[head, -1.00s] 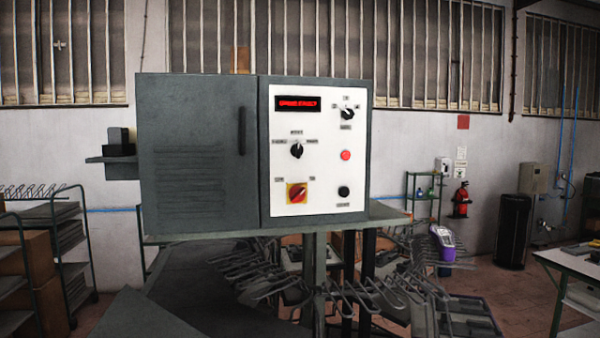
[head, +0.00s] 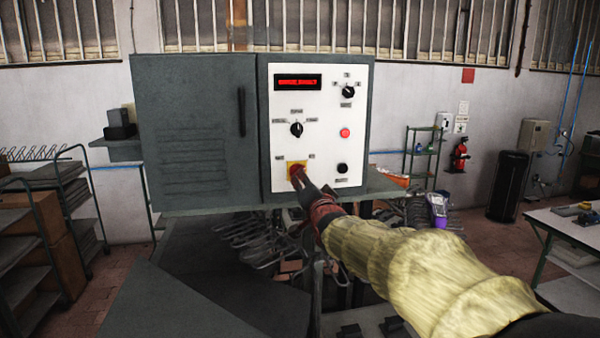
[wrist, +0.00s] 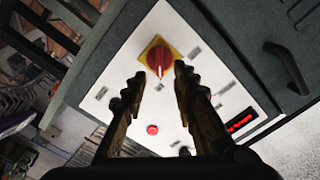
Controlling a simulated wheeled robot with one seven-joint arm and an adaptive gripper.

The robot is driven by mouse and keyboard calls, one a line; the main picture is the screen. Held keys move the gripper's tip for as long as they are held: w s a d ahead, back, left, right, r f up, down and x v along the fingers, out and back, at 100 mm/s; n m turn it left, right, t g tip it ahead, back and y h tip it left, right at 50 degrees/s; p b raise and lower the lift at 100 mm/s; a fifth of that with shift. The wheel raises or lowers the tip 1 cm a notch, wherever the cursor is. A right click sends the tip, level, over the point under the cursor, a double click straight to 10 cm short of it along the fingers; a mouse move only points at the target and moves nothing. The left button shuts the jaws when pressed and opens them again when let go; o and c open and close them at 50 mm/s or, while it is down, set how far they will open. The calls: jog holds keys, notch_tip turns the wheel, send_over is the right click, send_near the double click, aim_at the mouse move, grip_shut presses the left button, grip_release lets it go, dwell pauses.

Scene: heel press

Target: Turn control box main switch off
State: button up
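The control box (head: 195,130) is a dark grey cabinet with a white panel (head: 352,192) on its right half. The main switch (head: 296,166) is a red rotary knob on a yellow plate, low on the panel's left side. My gripper (head: 303,180) reaches it from the lower right and partly covers it. In the wrist view, my gripper's fingers (wrist: 158,78) are apart, with the red knob (wrist: 159,60) just beyond and between their tips. No firm contact can be made out. The knob's handle ridge points roughly down in that view. The small labels are unreadable.
The panel also has a lit red display (head: 298,82), two black selectors (head: 296,129) (head: 348,91), a red button (head: 345,133) and a black button (head: 342,168). A door handle (head: 241,120) juts out on the left. Metal racks stand below the box.

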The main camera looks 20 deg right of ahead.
jog(key=p+x, duration=0.2)
jog(key=x, duration=0.5)
jog(key=shift+f, duration=0.1)
grip_shut()
dwell(0.6)
